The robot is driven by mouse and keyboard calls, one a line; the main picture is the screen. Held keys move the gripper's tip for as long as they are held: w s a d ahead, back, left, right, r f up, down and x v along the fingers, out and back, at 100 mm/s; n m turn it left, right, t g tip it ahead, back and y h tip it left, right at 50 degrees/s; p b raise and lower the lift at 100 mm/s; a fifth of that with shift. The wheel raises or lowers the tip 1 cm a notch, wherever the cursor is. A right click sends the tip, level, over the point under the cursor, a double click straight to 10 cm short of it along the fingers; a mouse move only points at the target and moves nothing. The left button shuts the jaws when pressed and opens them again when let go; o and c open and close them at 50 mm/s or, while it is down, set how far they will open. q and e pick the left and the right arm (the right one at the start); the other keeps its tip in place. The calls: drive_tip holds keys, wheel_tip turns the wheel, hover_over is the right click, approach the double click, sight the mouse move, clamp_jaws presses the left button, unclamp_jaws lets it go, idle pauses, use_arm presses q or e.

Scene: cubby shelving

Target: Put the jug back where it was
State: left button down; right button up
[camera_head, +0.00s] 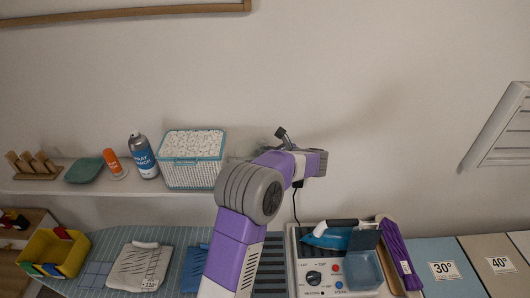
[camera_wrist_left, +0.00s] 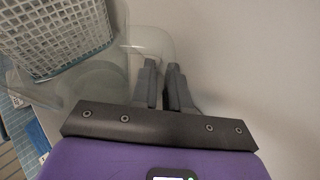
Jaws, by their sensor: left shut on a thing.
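The jug (camera_wrist_left: 103,84) is clear and see-through. In the left wrist view it stands left of my left gripper (camera_wrist_left: 162,68), with its handle (camera_wrist_left: 160,37) reaching over to the fingertips. The gripper is shut on the jug's handle. In the head view my left arm rises from the bottom middle to the shelf, and its wrist hides most of the jug and the fingers. I cannot tell there whether the jug touches the shelf. My right gripper is not in view.
A white shelf (camera_head: 100,188) holds a white basket (camera_head: 192,172) beside the jug, a spray can (camera_head: 142,156), an orange bottle (camera_head: 112,162), a green dish (camera_head: 84,170) and a wooden rack (camera_head: 34,165). Below are an ironing board (camera_head: 180,240), a steam iron (camera_head: 331,236) and a yellow bin (camera_head: 52,255).

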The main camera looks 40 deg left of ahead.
use_arm(q)
drive_tip(key=c, duration=1.6)
unclamp_jaws()
drive_tip(key=shift+f, duration=0.2)
drive_tip(key=shift+o, duration=1)
drive_tip(key=shift+r, duration=0.1)
drive_tip(key=shift+r, duration=0.2)
drive_tip(key=w+b+v, duration=0.1)
drive_tip(key=v, duration=1.1)
drive_tip(key=shift+s, duration=0.45)
drive_tip(key=shift+f, duration=0.1)
